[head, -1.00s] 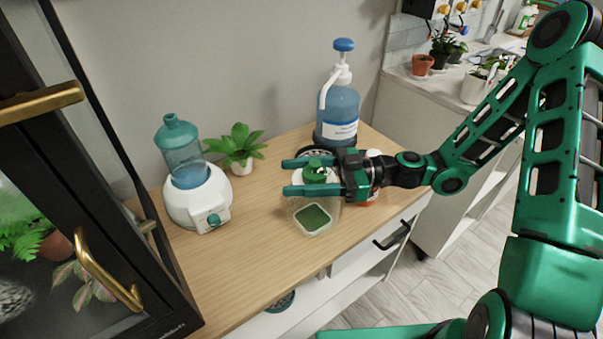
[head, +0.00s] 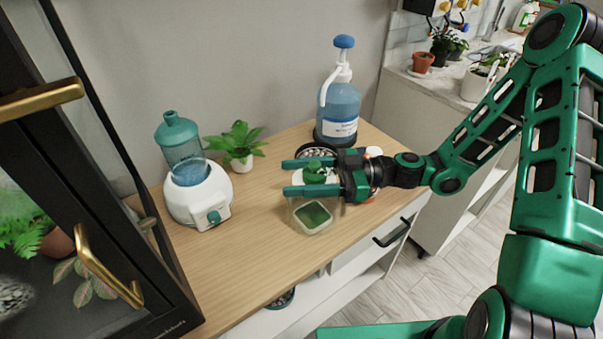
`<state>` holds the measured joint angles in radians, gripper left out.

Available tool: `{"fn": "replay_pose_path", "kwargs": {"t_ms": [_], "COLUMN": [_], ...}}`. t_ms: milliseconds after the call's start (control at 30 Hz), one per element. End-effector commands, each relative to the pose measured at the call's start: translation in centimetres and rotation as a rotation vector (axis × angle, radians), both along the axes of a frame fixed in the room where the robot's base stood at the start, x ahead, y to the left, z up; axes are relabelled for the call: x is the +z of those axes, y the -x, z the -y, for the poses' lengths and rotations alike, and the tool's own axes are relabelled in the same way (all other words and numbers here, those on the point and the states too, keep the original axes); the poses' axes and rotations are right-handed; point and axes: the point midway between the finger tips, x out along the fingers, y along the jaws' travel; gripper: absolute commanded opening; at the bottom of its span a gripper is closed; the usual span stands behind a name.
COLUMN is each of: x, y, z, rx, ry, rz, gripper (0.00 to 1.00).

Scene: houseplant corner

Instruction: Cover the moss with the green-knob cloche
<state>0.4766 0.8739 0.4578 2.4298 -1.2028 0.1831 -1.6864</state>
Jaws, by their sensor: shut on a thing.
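A clear square tub (head: 328,228) with green moss (head: 312,214) in it stands on the wooden cabinet top near its front edge. My gripper (head: 312,176) is shut on the green knob (head: 315,171) of the cloche, just behind the tub in the picture. The cloche's clear body is hard to make out under my fingers. I cannot tell whether its rim touches the tub or the wood.
A white humidifier (head: 199,193) with a teal tank stands left, beside a small potted plant (head: 240,145). A blue pump bottle (head: 338,112) and a dark pebble dish (head: 315,150) are behind my gripper. A black glass cabinet (head: 150,285) borders the left. The wood at front left is clear.

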Motion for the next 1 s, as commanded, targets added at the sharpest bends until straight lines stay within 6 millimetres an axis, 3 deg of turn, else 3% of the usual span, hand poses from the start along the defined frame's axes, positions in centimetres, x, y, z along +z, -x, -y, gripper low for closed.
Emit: {"fn": "replay_pose_path", "kwargs": {"t_ms": [1000], "x": [-1.7], "y": [0.1], "z": [0.0], "rx": [0.001], "ry": [-0.002], "rz": [0.002], "gripper": [0.0]}}
